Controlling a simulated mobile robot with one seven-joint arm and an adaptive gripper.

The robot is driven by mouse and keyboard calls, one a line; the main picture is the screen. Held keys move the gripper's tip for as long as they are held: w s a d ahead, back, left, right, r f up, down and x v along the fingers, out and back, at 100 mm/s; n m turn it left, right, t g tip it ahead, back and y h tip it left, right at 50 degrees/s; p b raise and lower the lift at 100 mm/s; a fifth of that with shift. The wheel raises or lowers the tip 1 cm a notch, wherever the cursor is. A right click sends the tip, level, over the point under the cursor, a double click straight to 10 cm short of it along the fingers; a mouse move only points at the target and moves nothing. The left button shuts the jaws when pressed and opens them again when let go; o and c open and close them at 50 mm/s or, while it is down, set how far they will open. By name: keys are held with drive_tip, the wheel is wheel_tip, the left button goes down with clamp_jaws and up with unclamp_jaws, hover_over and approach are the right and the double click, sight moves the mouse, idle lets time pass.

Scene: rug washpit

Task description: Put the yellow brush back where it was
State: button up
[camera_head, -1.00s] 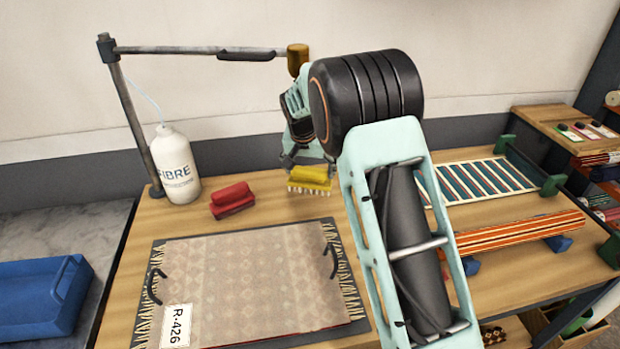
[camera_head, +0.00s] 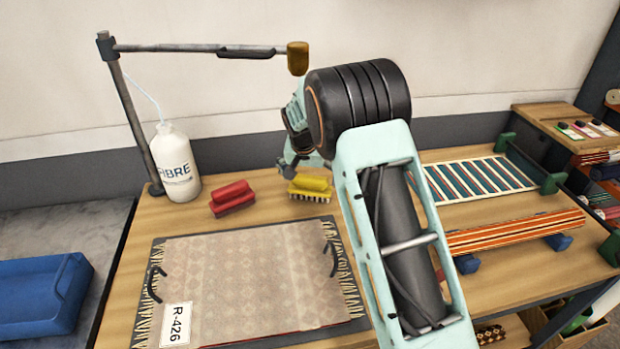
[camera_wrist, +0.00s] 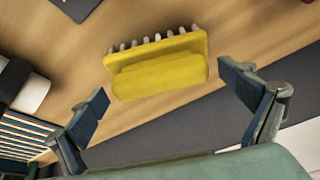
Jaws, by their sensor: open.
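The yellow brush (camera_head: 311,187) rests bristles down on the wooden table, right of the red brush (camera_head: 233,198) and behind the rug sample. My gripper (camera_head: 305,169) is just behind and above it, partly hidden by my own arm. In the wrist view the yellow brush (camera_wrist: 160,68) lies ahead of the open fingers, with its bristles facing away. The fingers of my gripper (camera_wrist: 165,82) are spread either side of it, with a visible gap on each side. Nothing is held.
A patterned rug on a dark board (camera_head: 250,280) lies in front. A white FIBRE bottle (camera_head: 176,165) and a metal stand (camera_head: 135,120) with an overhanging arm are at the left. A striped rug roll (camera_head: 515,232) lies at the right. Bare table surrounds the yellow brush.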

drive_tip(key=shift+r, duration=0.4)
drive_tip(key=v, duration=1.1)
drive_tip(key=shift+s+r, duration=0.2)
drive_tip(key=shift+b, duration=0.3)
